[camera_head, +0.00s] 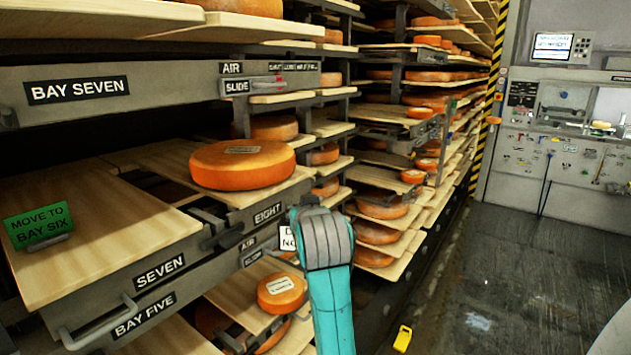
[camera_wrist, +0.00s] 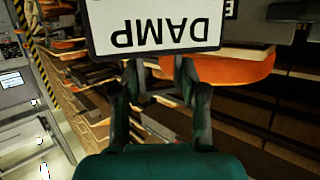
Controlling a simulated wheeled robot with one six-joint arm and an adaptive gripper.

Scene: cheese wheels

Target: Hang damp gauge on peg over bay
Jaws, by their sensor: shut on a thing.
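The damp gauge (camera_wrist: 152,22) is a white plate with a dark edge, reading DAMP upside down at the top of the wrist view. My gripper (camera_wrist: 155,78) is shut on its edge and holds it in the air. In the head view a white corner of the gauge (camera_head: 288,240) shows beside my teal arm, which hides most of it and the gripper's fingers. I cannot make out a peg in either view.
An orange cheese wheel (camera_head: 242,165) sits on the bay eight shelf, left of my arm. A green "move to bay six" card (camera_head: 39,224) stands on the left shelf. A yellow object (camera_head: 403,338) lies low at right. The floor is largely clear.

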